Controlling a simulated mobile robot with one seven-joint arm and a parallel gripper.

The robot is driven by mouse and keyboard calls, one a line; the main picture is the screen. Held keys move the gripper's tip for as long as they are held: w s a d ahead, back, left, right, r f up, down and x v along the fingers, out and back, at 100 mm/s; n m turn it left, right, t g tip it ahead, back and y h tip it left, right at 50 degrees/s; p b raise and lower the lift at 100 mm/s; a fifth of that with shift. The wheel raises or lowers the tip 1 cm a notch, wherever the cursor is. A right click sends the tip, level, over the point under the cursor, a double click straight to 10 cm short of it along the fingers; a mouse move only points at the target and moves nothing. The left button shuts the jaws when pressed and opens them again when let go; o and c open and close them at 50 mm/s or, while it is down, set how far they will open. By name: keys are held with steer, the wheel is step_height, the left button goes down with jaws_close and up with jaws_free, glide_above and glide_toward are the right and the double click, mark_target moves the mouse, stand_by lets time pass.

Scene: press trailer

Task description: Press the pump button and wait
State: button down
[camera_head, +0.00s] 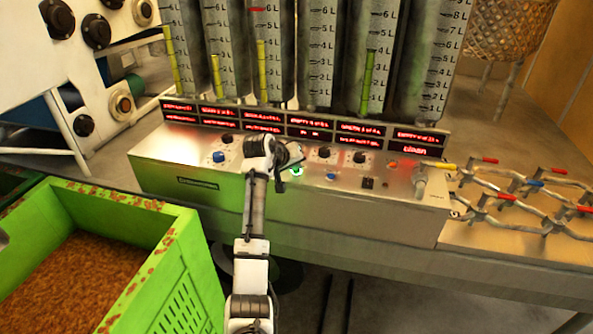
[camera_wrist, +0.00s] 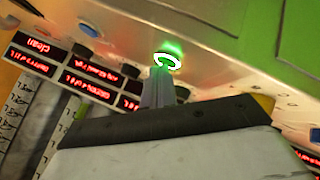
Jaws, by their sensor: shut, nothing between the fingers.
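A button with a white ring and a green glow (camera_head: 296,172) is on the sloped metal control panel (camera_head: 207,181). It also shows in the wrist view (camera_wrist: 168,60), just past my fingertips. I cannot read a label marking it as the pump button. My gripper (camera_head: 295,163) is shut and empty, with its tips at the lit button. In the wrist view the closed fingers (camera_wrist: 160,78) overlap the button's lower edge. I cannot tell whether they touch it or press it in.
Red-lettered displays (camera_head: 311,130) run along the panel's back, below tall graduated cylinders (camera_head: 318,55). Other knobs, such as a blue one (camera_head: 219,157), sit beside the button. A green crate (camera_head: 190,265) of brown grains stands at left. Valves with coloured handles (camera_head: 530,190) are at right.

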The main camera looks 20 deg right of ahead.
stand_by(0.4)
steer(key=shift+r+p, duration=0.7)
steer(key=shift+p, duration=0.1)
step_height(320, 180, up, 5)
steer(key=p, duration=0.4)
stand_by(0.3)
step_height(320, 180, up, 10)
glide_above(295, 174)
stand_by(0.5)
